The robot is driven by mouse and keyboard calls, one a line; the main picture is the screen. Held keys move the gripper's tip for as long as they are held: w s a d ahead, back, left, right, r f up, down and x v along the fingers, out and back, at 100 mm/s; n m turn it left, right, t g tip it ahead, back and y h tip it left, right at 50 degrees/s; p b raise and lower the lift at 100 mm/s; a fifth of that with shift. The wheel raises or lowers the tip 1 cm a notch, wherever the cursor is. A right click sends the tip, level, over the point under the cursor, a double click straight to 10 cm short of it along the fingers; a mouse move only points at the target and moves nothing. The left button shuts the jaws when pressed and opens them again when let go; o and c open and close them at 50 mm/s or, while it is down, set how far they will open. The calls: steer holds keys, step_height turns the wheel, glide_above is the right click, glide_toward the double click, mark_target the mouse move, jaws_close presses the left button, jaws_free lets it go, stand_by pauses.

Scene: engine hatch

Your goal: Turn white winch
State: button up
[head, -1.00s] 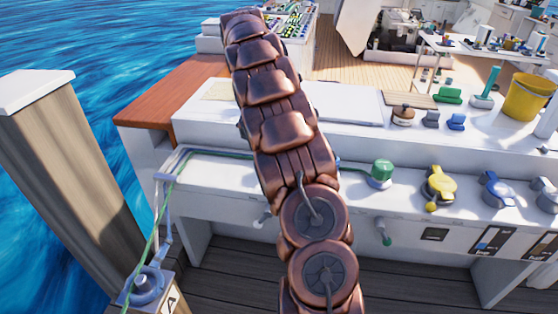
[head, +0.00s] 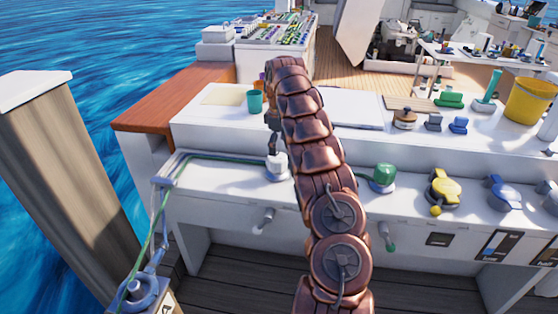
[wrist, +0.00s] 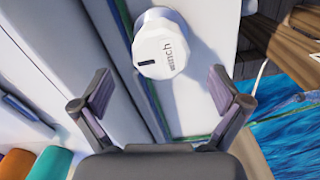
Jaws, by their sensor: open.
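The white winch (head: 277,171) stands on the lower white ledge, just left of my arm in the head view. A green line runs along the ledge towards it. In the wrist view the winch (wrist: 162,50) is a white faceted drum with "winch" lettering and a dark slot on its top. My gripper (wrist: 160,88) is open and empty, with its two fingers spread below the drum in the picture and apart from it. In the head view my gripper (head: 273,143) points down just above the winch, partly hidden by my arm.
A green winch (head: 383,174), a yellow winch (head: 441,188) and a blue winch (head: 501,192) stand to the right on the ledge. A teal cup (head: 255,102) stands on the upper counter. A white lever (head: 265,217) sticks out below. A wooden post (head: 75,180) is at left.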

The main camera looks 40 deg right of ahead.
mark_target(278, 157)
steer(key=shift+f, duration=3.05)
steer(key=shift+c, duration=0.2)
steer(key=c, duration=1.1)
steer(key=shift+a+m, duration=0.1)
steer(key=shift+m, duration=0.2)
steer(key=shift+m, duration=0.5)
steer(key=shift+a+m, duration=0.1)
steer(key=shift+m, duration=1)
steer(key=shift+m+p, duration=0.55)
steer(key=shift+m, duration=1.65)
